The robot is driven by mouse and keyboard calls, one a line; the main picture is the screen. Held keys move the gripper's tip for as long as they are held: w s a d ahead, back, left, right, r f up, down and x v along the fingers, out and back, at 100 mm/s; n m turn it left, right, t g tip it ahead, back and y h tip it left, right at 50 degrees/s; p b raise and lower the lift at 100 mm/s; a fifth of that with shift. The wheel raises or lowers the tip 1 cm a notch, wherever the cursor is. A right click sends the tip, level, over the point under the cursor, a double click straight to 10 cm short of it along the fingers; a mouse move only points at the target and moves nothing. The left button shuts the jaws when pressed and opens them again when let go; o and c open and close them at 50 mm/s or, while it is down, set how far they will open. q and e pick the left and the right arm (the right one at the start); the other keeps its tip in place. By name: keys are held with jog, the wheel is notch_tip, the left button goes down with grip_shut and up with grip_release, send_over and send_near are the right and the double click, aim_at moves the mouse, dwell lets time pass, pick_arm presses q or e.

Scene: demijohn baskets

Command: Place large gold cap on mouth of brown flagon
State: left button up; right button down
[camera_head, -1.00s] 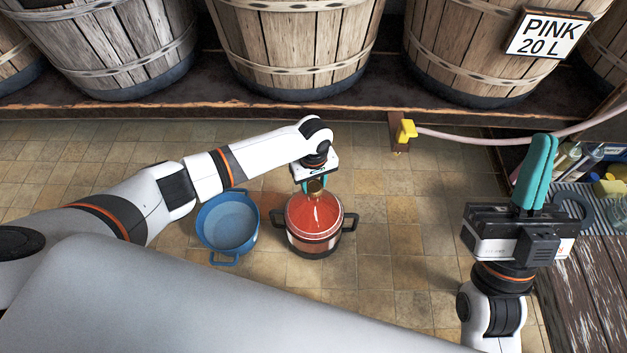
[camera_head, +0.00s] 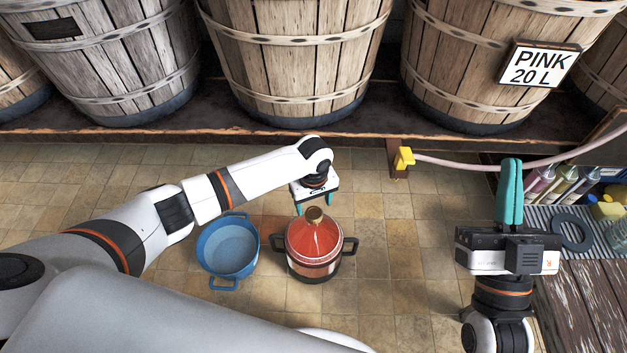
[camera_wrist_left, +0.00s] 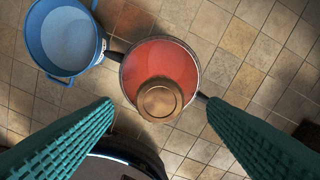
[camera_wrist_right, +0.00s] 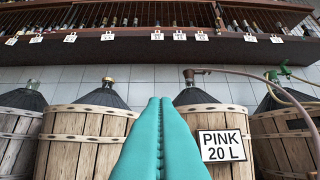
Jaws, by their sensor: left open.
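In the left wrist view the cap (camera_wrist_left: 160,99) appears as a ringed disc in front of the red surface. My left gripper (camera_head: 313,203) is open just behind and above the cap, and its teal fingers are spread wide on either side in the wrist view. I cannot make out a separate brown flagon; anything under the cap is hidden. My right gripper (camera_head: 510,163) points upward, shut and empty, far right.
A blue two-handled basin (camera_head: 229,247) stands left of the pot (camera_head: 313,270). Wooden barrels (camera_head: 295,60) line the back on a ledge, with a yellow tap (camera_head: 403,158) and pink hose. A shelf with bottles is at right. Floor right of the pot is clear.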

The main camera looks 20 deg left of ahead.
aim_at(314, 212)
pick_arm(q)
notch_tip(314, 212, up, 5)
jog(key=shift+r+p, duration=0.1)
jog(key=shift+p, duration=0.9)
jog(key=shift+r+p, duration=0.85)
jog(key=shift+r, duration=1.25)
pick_arm(e)
notch_tip(314, 212, down, 14)
jog(key=w+d+g+h, duration=0.1)
jog(key=d+g+h, duration=0.1)
jog(key=g, duration=0.9)
jog(key=shift+w+h, duration=0.2)
jog(key=shift+h, duration=0.6)
